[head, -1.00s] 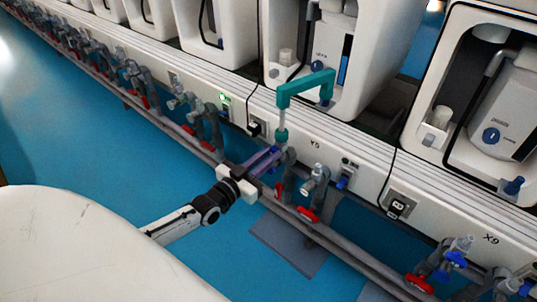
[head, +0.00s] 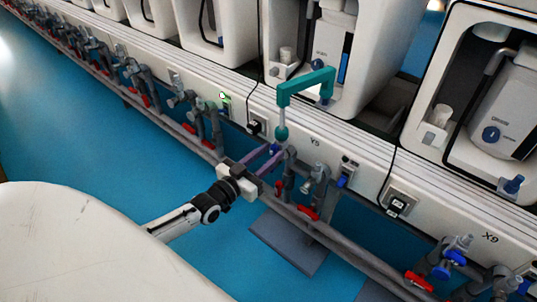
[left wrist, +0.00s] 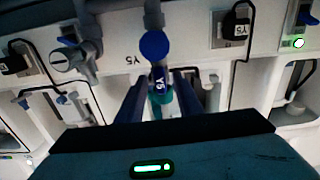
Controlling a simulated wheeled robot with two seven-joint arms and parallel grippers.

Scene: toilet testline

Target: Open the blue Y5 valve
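The blue Y5 valve handle (head: 275,149) sits on the grey piping below the teal fixture (head: 283,96), left of the Y5 label on the white panel. In the left wrist view the fingers (left wrist: 160,90) show gaps beside the handle. My right gripper is in neither view.
Red-handled valves (head: 308,213) and grey pipes (head: 330,232) line the panel close to my gripper. White toilet units (head: 345,60) stand above. Black cables (head: 396,160) hang down the panel. The blue floor (head: 110,150) at left is open.

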